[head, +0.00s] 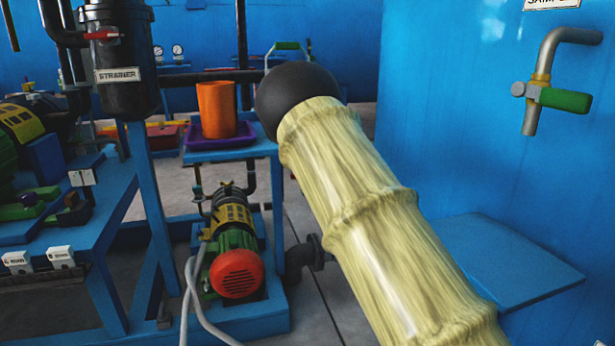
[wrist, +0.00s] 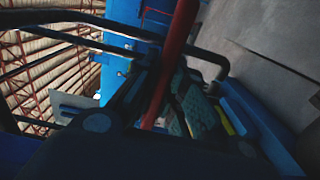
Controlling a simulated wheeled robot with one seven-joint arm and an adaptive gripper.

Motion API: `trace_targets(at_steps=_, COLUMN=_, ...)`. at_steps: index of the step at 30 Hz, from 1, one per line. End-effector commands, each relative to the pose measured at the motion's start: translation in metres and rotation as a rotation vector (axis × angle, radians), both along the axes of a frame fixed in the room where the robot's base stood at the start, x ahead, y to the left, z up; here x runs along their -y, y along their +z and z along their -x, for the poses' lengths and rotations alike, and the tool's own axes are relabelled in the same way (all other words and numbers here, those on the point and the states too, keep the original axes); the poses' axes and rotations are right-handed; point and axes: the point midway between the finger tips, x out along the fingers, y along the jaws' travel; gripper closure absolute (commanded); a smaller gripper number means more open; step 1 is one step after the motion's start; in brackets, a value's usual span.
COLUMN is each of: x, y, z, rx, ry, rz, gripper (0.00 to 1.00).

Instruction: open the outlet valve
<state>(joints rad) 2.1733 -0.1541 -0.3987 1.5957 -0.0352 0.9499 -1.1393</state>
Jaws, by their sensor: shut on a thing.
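In the wrist view a long red bar (wrist: 178,50), which looks like a handle, runs between the dark fingers of my gripper (wrist: 155,105). The gripper is shut on the red bar. What the bar is fixed to is dark and unclear, and I cannot read any outlet label. In the head view my arm covers the middle right, and my gripper is hidden behind it. A green lever (head: 288,45) shows at the back, just above the arm's dark end. Another valve with a green handle (head: 565,99) hangs on the bent sample pipe at right.
A black strainer (head: 122,70) with a small red handle hangs at upper left. An orange cup (head: 217,110) stands in a purple tray (head: 190,141). A pump with a red end (head: 237,272) sits below. A blue shelf (head: 500,260) juts out at right.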

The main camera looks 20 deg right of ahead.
Motion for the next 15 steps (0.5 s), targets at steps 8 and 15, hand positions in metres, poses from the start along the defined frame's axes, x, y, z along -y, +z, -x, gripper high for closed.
trace_targets(at_steps=8, x=-0.0036, y=0.0021, z=-0.0015, rx=0.005, ry=0.006, rz=-0.001, gripper=0.87)
trace_targets(at_steps=15, x=0.0011, y=0.0014, z=0.0002, rx=0.003, ry=0.001, rz=-0.001, gripper=0.66)
